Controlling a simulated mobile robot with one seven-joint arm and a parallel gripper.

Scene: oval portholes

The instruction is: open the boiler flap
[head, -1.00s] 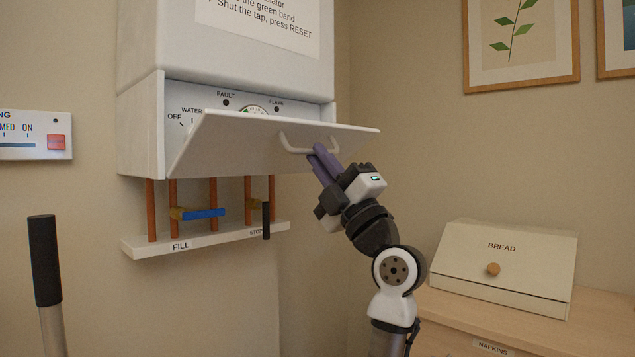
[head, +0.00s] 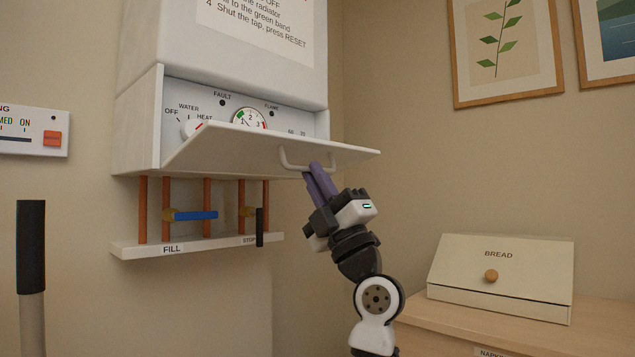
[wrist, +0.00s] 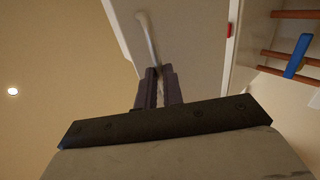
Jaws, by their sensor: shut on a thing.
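The white boiler flap (head: 250,152) is hinged at its bottom edge and tilted outward, partly open. Behind it the control panel (head: 290,118) shows with a dial and labels. My gripper (head: 312,168) is shut on the pale bar handle (head: 287,161) on the flap's outer face, near its right end. In the wrist view the purple fingers (wrist: 159,72) close around the end of the handle (wrist: 146,35), with the flap's pale face (wrist: 185,35) beyond.
Below the boiler are copper pipes, a blue tap lever (head: 196,215) and a shelf (head: 190,245) marked FILL. A bread box (head: 500,280) stands on the counter at right. The air in front of the flap is clear except for my arm.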

